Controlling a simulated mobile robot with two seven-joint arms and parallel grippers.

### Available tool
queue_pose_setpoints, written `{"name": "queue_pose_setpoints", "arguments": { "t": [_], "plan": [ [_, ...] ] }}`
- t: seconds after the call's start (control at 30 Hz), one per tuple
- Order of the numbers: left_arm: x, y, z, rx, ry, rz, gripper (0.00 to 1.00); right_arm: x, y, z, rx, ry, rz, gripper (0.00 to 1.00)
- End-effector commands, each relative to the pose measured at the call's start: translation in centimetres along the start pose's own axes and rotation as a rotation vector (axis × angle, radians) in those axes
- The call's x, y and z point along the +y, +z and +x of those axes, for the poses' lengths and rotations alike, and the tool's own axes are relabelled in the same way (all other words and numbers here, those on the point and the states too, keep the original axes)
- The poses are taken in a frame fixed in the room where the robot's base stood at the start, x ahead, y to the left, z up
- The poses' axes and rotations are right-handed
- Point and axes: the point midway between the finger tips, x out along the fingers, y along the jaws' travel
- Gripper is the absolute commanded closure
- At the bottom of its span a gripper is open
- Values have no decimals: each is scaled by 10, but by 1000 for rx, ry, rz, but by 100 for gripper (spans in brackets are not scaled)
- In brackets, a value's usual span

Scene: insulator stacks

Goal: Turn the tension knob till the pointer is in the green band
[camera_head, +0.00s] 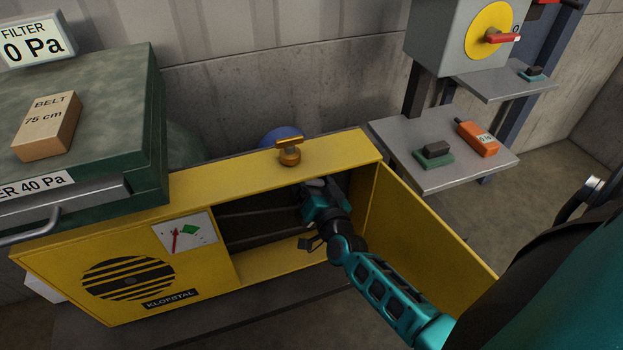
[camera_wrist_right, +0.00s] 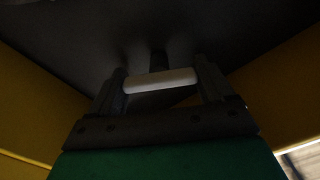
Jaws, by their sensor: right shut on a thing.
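My right gripper (camera_head: 315,190) reaches through the open door into the yellow cabinet (camera_head: 215,195). In the right wrist view it is shut on a pale bar-shaped knob (camera_wrist_right: 161,80), one finger at each end, with a dark surface behind. I take this for the tension knob; its marks cannot be read. The gauge (camera_head: 198,240) on the cabinet front has a white face, a red pointer (camera_head: 175,239) and a green band (camera_head: 190,229). The pointer stands left of the green band, outside it. My left gripper is not in view.
The cabinet's yellow door (camera_head: 425,225) stands open right of my right arm. A brass handle (camera_head: 289,152) sits on the cabinet top. A green housing (camera_head: 110,110) with a belt box (camera_head: 48,125) is at left. A grey shelf (camera_head: 455,178) holds an orange device (camera_head: 477,138).

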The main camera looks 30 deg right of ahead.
Motion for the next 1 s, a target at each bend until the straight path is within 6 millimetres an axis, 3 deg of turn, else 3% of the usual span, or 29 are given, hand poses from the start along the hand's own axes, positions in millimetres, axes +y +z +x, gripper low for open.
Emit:
{"name": "queue_pose_setpoints", "arguments": {
  "t": [0.37, 1.0],
  "plan": [
    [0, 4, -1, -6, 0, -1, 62, 1, 0, 0, 0, 1, 98, 52],
    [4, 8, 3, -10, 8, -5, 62, 4, 1, 0, 3, 2, 567, 52]
  ]
}}
